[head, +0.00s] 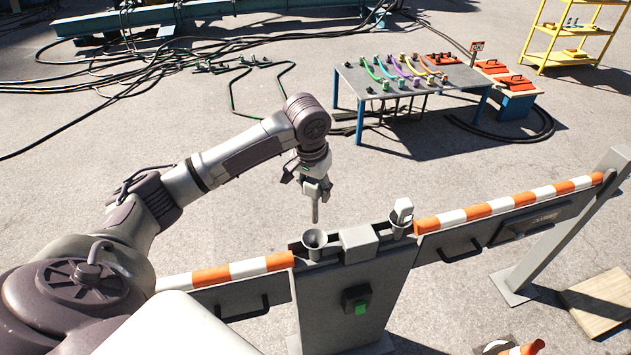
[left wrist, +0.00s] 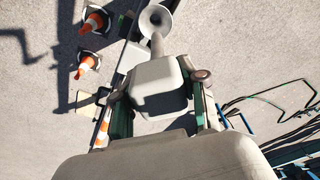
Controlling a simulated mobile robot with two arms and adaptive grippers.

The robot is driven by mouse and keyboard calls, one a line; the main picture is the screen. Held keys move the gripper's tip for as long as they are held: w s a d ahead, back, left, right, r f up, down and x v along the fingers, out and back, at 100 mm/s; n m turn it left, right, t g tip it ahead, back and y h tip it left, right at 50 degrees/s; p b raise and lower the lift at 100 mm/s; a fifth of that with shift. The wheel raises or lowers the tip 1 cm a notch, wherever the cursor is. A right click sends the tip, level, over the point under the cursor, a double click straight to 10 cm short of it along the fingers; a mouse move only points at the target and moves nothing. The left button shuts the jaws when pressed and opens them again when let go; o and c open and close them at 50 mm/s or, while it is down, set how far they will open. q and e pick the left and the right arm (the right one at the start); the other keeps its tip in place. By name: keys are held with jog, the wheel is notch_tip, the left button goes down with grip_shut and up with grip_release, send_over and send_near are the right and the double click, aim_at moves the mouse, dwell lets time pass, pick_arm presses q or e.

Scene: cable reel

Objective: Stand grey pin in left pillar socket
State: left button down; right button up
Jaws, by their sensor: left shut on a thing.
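My left gripper (head: 316,186) is shut on the grey pin (head: 314,213), whose shaft points down above the grey pillar. In the left wrist view the pin's block-like head (left wrist: 157,88) sits between the fingers of the left gripper (left wrist: 162,108). The left pillar socket (head: 315,239), a grey funnel, lies just below the pin tip, with a small gap. In the left wrist view the pin's shaft runs toward the funnel (left wrist: 155,18) and overlaps its edge. A similar light pin (head: 404,208) stands in the right socket (head: 398,228). My right gripper is not in view.
The pillar (head: 345,295) has a grey block (head: 358,242) between its sockets and orange-white striped barriers (head: 510,203) on both sides. A table (head: 410,82) with coloured cables stands behind. Open ground lies behind the pillar.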

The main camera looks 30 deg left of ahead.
pick_arm(q)
send_over(315, 222)
jog(key=shift+w+a+f, duration=0.1)
jog(key=shift+w+f, duration=0.05)
jog(key=shift+f, duration=0.65)
jog(key=shift+w+a+f, duration=0.1)
jog(key=shift+w+f, duration=0.05)
jog(key=shift+f, duration=0.65)
jog(key=shift+w+a+f, duration=0.1)
jog(key=shift+w+f, duration=0.05)
jog(key=shift+f, duration=0.65)
jog(key=shift+f+b, duration=0.6)
jog(key=shift+f, duration=2.85)
jog(key=c, duration=0.6)
grip_release()
jog(key=shift+o, duration=0.2)
jog(key=r, duration=0.4)
jog(key=s+r, duration=0.1)
jog(key=r, duration=0.7)
jog(key=shift+s+d, duration=0.1)
jog(key=shift+s, duration=0.3)
